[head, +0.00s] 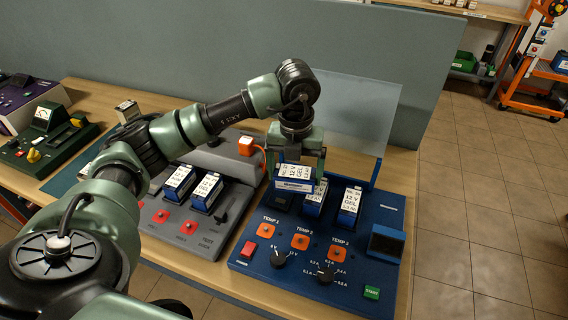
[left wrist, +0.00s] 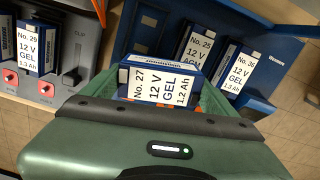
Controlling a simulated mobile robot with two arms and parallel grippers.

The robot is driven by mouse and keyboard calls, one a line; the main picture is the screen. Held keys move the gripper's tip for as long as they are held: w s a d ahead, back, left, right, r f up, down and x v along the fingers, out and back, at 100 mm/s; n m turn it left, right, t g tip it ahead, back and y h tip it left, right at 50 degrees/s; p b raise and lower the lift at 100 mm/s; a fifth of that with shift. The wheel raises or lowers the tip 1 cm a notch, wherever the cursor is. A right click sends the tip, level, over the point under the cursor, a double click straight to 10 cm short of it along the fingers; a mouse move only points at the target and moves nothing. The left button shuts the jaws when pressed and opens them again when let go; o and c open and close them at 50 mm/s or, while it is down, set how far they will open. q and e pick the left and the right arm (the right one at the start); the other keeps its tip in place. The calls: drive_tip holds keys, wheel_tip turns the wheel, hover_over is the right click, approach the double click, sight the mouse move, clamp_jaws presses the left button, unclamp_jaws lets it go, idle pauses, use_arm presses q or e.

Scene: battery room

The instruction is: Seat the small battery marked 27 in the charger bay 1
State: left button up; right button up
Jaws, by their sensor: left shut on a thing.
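My left gripper (head: 298,163) is shut on the battery marked 27 (head: 294,183), a blue block with a white label. In the left wrist view the label on this battery (left wrist: 160,87) reads No. 27, 12 V, GEL, 1.2 Ah. The blue charger (head: 263,261) has a row of bays behind its orange TEMP 1 to 3 panels. The held battery is over the left end of this row, at bay 1 (head: 282,202), which is mostly hidden. I cannot tell whether it touches the bay. My right gripper is not in view.
Batteries stand in the charger's middle bay (head: 315,198) and right bay (head: 349,205). A grey unit (head: 191,222) with two batteries is close on the left. A clear panel (head: 360,115) rises behind the charger. A green device (head: 45,140) sits farther left.

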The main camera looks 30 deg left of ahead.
use_arm(q)
drive_tip(key=w+a+f+n+b, duration=0.1)
drive_tip(key=f+n, duration=0.1)
drive_tip(key=n, duration=0.3)
drive_tip(key=a+f+n+b, duration=0.2)
drive_tip(key=n, duration=0.3)
drive_tip(key=w+a+f+n+b, duration=0.1)
drive_tip(key=a+f+n+b, duration=0.1)
drive_tip(key=n, duration=0.4)
drive_tip(key=shift+w+f, duration=0.3)
drive_tip(key=shift+f, duration=0.4)
idle(0.6)
